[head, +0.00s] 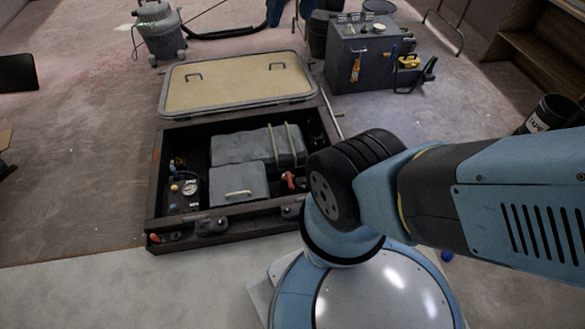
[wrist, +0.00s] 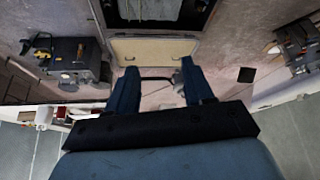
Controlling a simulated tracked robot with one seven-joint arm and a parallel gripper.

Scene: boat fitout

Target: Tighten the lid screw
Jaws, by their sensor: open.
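A tan panel with a grey rim and two dark handles, which looks like a lid (head: 238,85), lies at the far side of an open dark compartment (head: 165,150) in the head view. Inside the compartment, a smaller grey cover (head: 236,184) has a pale handle. I cannot make out a lid screw in either view. My gripper (wrist: 158,84) shows in the wrist view with its two blue fingers apart and nothing between them. Blue parts at the head view's top edge may be its fingers, cut off by the frame.
A pressure gauge (head: 189,188) and a red-handled valve (head: 290,180) sit in the compartment. A grey cabinet (head: 360,60) with tools stands at the back right, and a vacuum cleaner (head: 160,32) at the back left. Floor at the left is mostly clear.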

